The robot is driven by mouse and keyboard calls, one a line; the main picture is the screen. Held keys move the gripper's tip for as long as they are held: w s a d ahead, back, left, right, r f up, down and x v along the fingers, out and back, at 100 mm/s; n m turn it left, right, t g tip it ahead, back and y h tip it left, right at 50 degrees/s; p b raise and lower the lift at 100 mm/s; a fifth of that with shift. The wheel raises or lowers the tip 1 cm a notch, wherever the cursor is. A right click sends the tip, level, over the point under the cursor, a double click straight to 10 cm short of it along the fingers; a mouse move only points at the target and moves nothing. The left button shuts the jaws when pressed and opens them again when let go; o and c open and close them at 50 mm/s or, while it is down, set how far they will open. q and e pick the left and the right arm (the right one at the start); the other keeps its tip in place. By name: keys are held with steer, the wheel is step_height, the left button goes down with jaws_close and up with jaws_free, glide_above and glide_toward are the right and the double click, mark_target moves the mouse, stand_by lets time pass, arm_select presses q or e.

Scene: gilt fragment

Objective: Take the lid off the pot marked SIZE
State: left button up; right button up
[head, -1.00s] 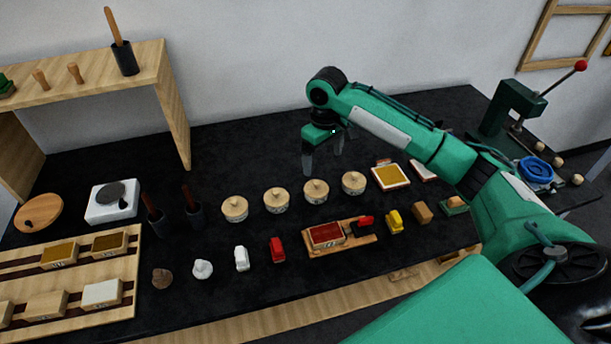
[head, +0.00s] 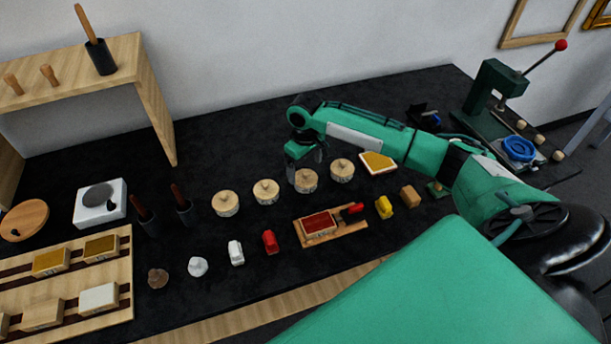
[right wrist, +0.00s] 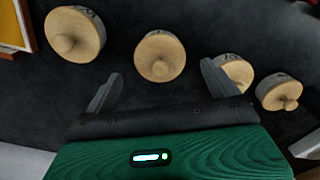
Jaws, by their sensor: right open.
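Several round pots with pale wooden knobbed lids stand in a slanting row on the black bench: a leftmost pot (head: 225,204), a second pot (head: 266,192), a third pot (head: 306,182) and a rightmost pot (head: 342,171). Their labels are too small to read, so I cannot tell which says SIZE. All have lids on. My right gripper (head: 305,164) is open and empty, just behind and above the third pot. In the right wrist view, the third pot's lid (right wrist: 160,50) shows beyond and between the open fingers (right wrist: 161,75). My left gripper is not in view.
A red block on a wooden board (head: 320,223) lies in front of the pots, with small figures (head: 236,252) left of it. A gold-topped tray (head: 378,162) is right of the row. Dark holders (head: 184,210) stand left. A green lever press (head: 490,95) stands at right.

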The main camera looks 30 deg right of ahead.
mark_target(305, 171)
step_height(305, 171, down, 3)
steer(key=shift+w+f, duration=0.1)
steer(key=c, duration=1.1)
steer(key=shift+o, duration=0.2)
